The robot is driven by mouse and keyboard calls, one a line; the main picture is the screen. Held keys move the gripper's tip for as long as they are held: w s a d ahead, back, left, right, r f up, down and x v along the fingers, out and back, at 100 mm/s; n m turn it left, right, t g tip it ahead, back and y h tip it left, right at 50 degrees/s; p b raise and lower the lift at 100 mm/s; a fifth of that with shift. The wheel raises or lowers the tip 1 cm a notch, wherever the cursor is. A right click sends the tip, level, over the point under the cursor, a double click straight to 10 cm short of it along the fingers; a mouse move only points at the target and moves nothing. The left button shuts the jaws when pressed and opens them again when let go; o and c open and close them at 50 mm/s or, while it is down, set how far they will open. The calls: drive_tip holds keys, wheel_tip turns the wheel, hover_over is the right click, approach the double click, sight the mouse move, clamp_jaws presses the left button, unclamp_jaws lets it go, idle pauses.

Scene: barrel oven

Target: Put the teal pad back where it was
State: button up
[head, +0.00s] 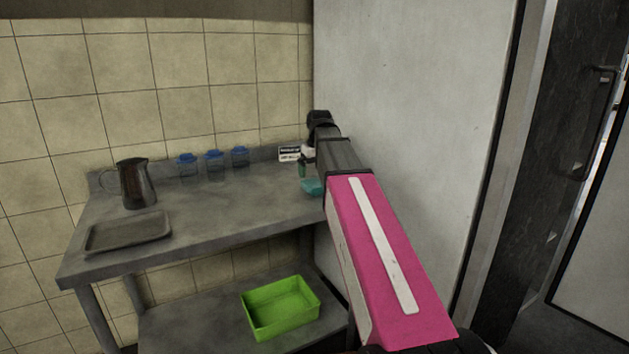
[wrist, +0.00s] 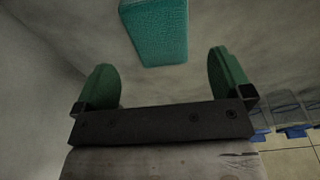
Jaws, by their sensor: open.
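The teal pad (head: 312,187) lies on the grey metal table near its right end, beside the white wall panel. In the wrist view the teal pad (wrist: 158,30) is a textured block beyond the fingertips, roughly centred between them and partly cut off by the top edge. My gripper (wrist: 165,75) is open, with its two green fingers apart and nothing between them. In the head view my gripper (head: 303,172) is small and partly hidden by my arm, just above the pad.
A small black-and-white sign (head: 290,153) stands at the table's back. Several blue-lidded jars (head: 214,166), a dark metal pitcher (head: 136,184) and a grey tray (head: 128,232) are to the left. A green bin (head: 281,306) sits on the lower shelf. The table's middle is clear.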

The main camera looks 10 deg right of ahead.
sight(317, 185)
wheel_tip(317, 185, up, 6)
drive_tip(key=shift+s+d, duration=0.15)
drive_tip(key=shift+s, duration=0.3)
